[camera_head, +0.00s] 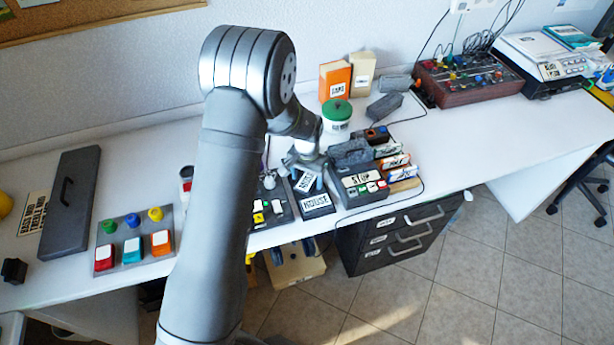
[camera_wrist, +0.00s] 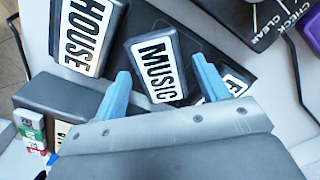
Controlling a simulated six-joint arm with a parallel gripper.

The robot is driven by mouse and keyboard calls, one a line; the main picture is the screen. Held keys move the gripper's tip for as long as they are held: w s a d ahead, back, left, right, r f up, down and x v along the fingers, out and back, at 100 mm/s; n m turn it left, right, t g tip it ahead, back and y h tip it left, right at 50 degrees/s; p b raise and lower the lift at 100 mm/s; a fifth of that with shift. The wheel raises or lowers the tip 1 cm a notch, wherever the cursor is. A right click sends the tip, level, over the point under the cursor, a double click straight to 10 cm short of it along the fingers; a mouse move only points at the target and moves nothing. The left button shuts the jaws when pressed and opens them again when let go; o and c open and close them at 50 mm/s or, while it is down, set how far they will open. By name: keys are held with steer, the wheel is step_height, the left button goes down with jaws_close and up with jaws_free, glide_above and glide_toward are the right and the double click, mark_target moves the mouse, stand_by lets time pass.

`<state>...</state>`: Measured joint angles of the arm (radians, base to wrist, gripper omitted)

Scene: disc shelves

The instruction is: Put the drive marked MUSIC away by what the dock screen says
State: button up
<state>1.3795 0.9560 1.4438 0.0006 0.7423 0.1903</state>
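The MUSIC drive (camera_wrist: 152,45), a dark block with a white label, lies between the blue fingers of my gripper (camera_wrist: 160,66) in the wrist view. The fingers are spread on either side of it, with a gap visible at the right finger. In the head view my gripper (camera_head: 307,181) is low over the desk, behind a dark block marked HOUSE (camera_head: 317,201). The HOUSE block also shows at the upper left of the wrist view (camera_wrist: 88,36). A third label (camera_wrist: 235,84) is mostly hidden by the right finger. I cannot make out a dock screen reading.
A dark unit marked STOP (camera_head: 358,180) stands close on the right. A green-lidded white jar (camera_head: 337,118) is behind. A panel marked CHECK and CLEAR (camera_wrist: 262,20) borders the wrist view. A button board (camera_head: 134,238) lies left. Bare desk (camera_head: 460,140) is at right.

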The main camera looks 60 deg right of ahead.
mark_target(307, 180)
step_height(307, 180, up, 12)
steer(key=shift+r, duration=0.15)
stand_by(0.6)
step_height(307, 180, down, 12)
steer(key=shift+r, duration=1.95)
steer(key=shift+f, duration=0.1)
